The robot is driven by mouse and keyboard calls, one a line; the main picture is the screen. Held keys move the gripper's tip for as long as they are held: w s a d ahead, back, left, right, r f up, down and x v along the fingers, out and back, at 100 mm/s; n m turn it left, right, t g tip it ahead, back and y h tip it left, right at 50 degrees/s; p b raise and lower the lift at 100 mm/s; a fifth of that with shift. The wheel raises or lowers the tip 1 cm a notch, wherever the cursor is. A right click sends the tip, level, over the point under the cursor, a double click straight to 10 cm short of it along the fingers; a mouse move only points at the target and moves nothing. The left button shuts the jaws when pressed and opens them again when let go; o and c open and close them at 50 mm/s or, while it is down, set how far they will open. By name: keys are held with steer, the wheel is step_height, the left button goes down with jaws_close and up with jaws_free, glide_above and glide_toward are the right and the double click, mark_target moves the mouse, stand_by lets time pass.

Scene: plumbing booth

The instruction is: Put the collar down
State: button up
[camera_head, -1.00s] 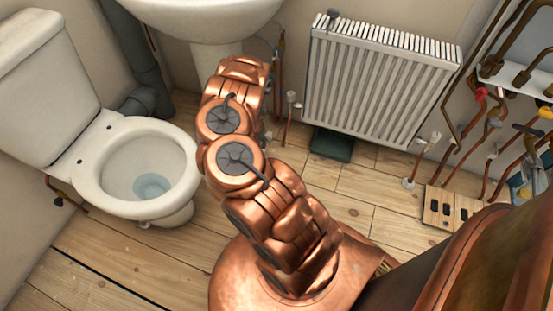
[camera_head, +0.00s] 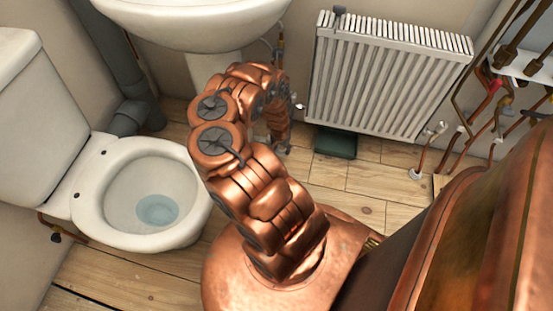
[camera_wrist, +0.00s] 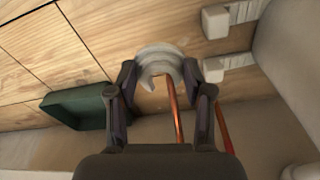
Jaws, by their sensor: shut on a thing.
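The collar (camera_wrist: 157,58) is a pale grey-white open ring, seen in the wrist view between my fingertips. My gripper (camera_wrist: 158,76) is shut on it, one finger on each side. A copper pipe (camera_wrist: 172,108) runs up the picture to the collar; I cannot tell whether the collar is around it or only in front of it. In the head view my gripper (camera_head: 277,145) hangs low beyond my arm, below the basin, and the collar cannot be made out there.
A dark green tray (camera_wrist: 78,107) lies on the plank floor, below the radiator (camera_head: 385,80) in the head view (camera_head: 335,144). The toilet (camera_head: 145,195) stands left of my arm, and the basin (camera_head: 190,22) is behind it. Copper pipes and valves (camera_head: 490,110) line the right wall.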

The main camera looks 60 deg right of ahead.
mark_target(282, 159)
step_height(282, 159, down, 10)
steer(key=b, duration=0.6)
steer(key=shift+s+r+b, duration=0.1)
steer(key=shift+r+b, duration=0.15)
steer(key=shift+b, duration=0.15)
steer(key=shift+c, duration=0.4)
steer(key=o, duration=1.2)
steer(key=shift+c, duration=0.2)
steer(key=r+p, duration=0.3)
steer(key=r, duration=0.1)
steer(key=a+r+p, duration=0.1)
steer(key=r+p, duration=0.6)
steer(key=r, duration=0.1)
steer(key=shift+a, duration=0.15)
